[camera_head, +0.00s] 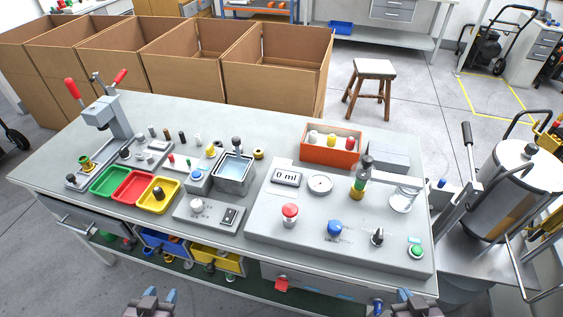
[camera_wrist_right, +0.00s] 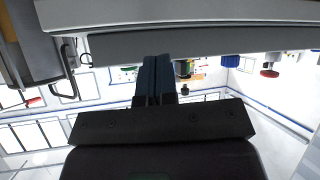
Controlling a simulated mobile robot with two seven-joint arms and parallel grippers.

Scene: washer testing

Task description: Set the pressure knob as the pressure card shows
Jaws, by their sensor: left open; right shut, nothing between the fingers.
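A large grey test panel (camera_head: 262,222) on the right of the bench carries a red knob (camera_head: 289,212), a blue knob (camera_head: 334,228), a black knob (camera_head: 377,237), a green button (camera_head: 415,249), a round dial (camera_head: 320,183) and a display reading 0 ml (camera_head: 286,178). I cannot tell which knob is for pressure, and I cannot make out a pressure card. My left gripper (camera_head: 161,294) is open and empty at the bottom edge, before the bench. My right gripper (camera_head: 405,294) is shut and empty in front of the bench; its closed fingers also show in the right wrist view (camera_wrist_right: 156,80).
Green (camera_head: 108,194), red and yellow trays stand left, beside a red-handled press (camera_head: 108,112). A water basin (camera_head: 247,178) and a small box with a white knob (camera_head: 197,206) stand mid-bench. An orange bin (camera_head: 330,155) is at the back. A steel tank (camera_head: 508,195) stands right.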

